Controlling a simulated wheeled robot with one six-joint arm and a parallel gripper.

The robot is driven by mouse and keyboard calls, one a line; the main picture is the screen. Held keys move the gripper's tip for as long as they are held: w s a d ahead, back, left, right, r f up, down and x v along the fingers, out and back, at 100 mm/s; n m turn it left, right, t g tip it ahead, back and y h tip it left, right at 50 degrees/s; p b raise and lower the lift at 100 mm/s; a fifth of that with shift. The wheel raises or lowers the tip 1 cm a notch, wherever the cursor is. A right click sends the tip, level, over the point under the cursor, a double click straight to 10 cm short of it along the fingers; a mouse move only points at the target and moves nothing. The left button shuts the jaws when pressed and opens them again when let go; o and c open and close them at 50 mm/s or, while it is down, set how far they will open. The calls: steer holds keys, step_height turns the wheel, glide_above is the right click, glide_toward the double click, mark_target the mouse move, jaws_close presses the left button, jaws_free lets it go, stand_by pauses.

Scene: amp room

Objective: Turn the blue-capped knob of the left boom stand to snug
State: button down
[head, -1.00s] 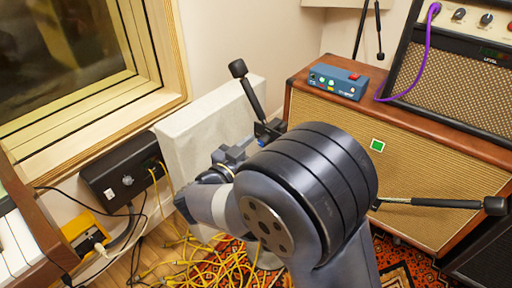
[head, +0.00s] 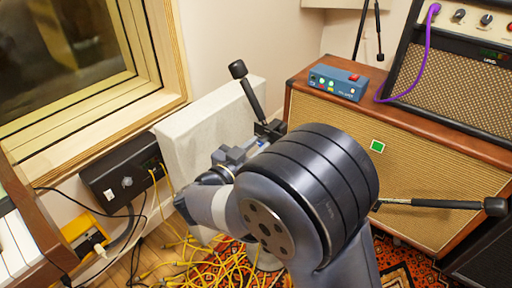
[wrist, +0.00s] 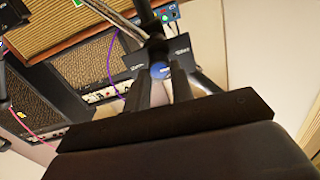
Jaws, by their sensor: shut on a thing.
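The left boom stand shows in the head view as a black boom (head: 250,95) with a thick dark end at its upper left, slanting down to a dark joint. My gripper (wrist: 162,78) is at that joint. In the wrist view its two dark fingers are shut on the blue-capped knob (wrist: 178,72), whose blue cap shows between and just beyond them. In the head view the gripper (head: 240,152) is partly behind my arm, and the knob is hidden there.
A pale panel (head: 205,130) stands close behind the gripper. A wooden amp cabinet (head: 430,170) with a blue pedal box (head: 338,82) is at right. A second black boom (head: 440,203) sticks out in front of it. Yellow cables (head: 205,262) lie tangled on the floor.

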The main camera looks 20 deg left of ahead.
steer(key=m+b, duration=0.1)
steer(key=m, duration=0.3)
steer(key=shift+f+m+b, duration=0.2)
steer(key=shift+m+b, duration=0.2)
steer(key=shift+s+d+f+m+b, duration=0.1)
steer(key=shift+m+b, duration=3.55)
steer(key=shift+m, duration=2.65)
steer(key=shift+h, duration=0.4)
steer(key=c, duration=1.2)
jaws_free()
steer(key=shift+c, duration=0.2)
